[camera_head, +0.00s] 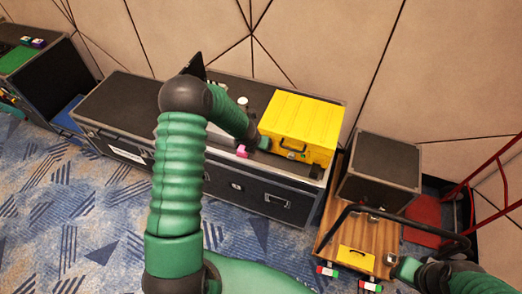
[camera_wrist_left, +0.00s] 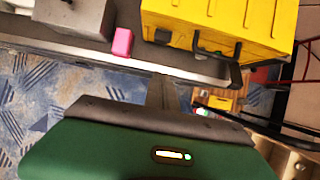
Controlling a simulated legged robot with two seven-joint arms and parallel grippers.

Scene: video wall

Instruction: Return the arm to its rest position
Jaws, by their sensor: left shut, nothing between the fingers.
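My left arm comes up from the bottom of the head view and bends right over the long black case. My left gripper (camera_head: 266,144) is shut and empty at the front of the yellow toolbox (camera_head: 302,122). In the left wrist view, its dark fingers (camera_wrist_left: 170,92) point at the case's metal edge, below the toolbox (camera_wrist_left: 220,22) and its black handle. Whether they touch anything is unclear. My right gripper (camera_head: 391,260) is at the lower right, beside a yellow panel (camera_head: 356,259); its fingers are too small to read.
A pink block (camera_head: 242,151) lies on the long black case (camera_head: 225,172), left of my left gripper. A dark box (camera_head: 380,165) stands on a wooden platform (camera_head: 332,210) to the right. A red frame (camera_head: 490,185) is at the far right. Patterned carpet lies open at the left.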

